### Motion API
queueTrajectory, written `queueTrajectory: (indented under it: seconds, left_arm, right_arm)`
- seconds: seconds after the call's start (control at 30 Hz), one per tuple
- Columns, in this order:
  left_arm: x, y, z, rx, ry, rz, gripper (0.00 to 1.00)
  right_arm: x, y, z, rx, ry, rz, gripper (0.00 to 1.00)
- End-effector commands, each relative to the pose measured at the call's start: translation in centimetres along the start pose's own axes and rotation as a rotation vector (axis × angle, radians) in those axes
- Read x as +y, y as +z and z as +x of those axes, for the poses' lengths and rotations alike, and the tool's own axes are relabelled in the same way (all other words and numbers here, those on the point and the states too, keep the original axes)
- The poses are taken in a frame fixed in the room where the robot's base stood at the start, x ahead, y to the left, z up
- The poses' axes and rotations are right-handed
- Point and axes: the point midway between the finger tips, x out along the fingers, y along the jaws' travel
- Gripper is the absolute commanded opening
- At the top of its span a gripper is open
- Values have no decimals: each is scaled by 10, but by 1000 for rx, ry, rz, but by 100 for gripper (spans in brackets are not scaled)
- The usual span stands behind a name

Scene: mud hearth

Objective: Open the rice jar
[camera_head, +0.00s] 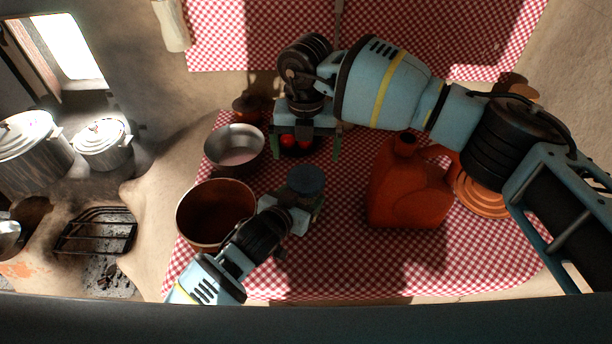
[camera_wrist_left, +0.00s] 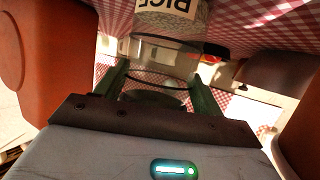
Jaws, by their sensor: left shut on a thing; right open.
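The rice jar shows in the left wrist view (camera_wrist_left: 165,20), upside down in the picture, with a RICE label and a clear glass part. In the head view its round blue-grey lid (camera_head: 305,180) is seen from above, and the jar body is mostly hidden. My left gripper (camera_head: 306,203) is shut on the jar's upper part. Its green fingers are on either side of the glass in the left wrist view (camera_wrist_left: 160,85); whether they touch the lid I cannot tell. My right gripper (camera_head: 320,150) is open over the back of the table, beside red tomatoes (camera_head: 289,140).
A brown pot (camera_head: 190,222) and a metal bowl (camera_head: 235,131) stand left of the jar. The checked cloth (camera_head: 340,265) is clear in front.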

Motion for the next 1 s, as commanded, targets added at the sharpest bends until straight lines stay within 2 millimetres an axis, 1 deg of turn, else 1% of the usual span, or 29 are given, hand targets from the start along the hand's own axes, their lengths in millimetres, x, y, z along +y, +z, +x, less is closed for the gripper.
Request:
queueTrajectory:
  seconds: [0.17,0.3,0.5,0.63,0.87,1.0]
  left_arm:
    - [0,0,0,0,0,0,4]
    - [0,0,0,0,0,0,4]
    - [0,0,0,0,0,0,4]
    - [0,0,0,0,0,0,4]
    - [0,0,0,0,0,0,4]
    - [0,0,0,0,0,0,4]
  right_arm:
    - [0,0,-1,-3,-2,205,100]
    - [0,0,-1,-3,-2,405,100]
    - [-1,0,0,-2,-2,626,100]
    - [-1,1,0,-1,0,702,100]
    - [-1,0,1,0,-1,727,100]
    - [-1,0,10,2,-3,725,100]
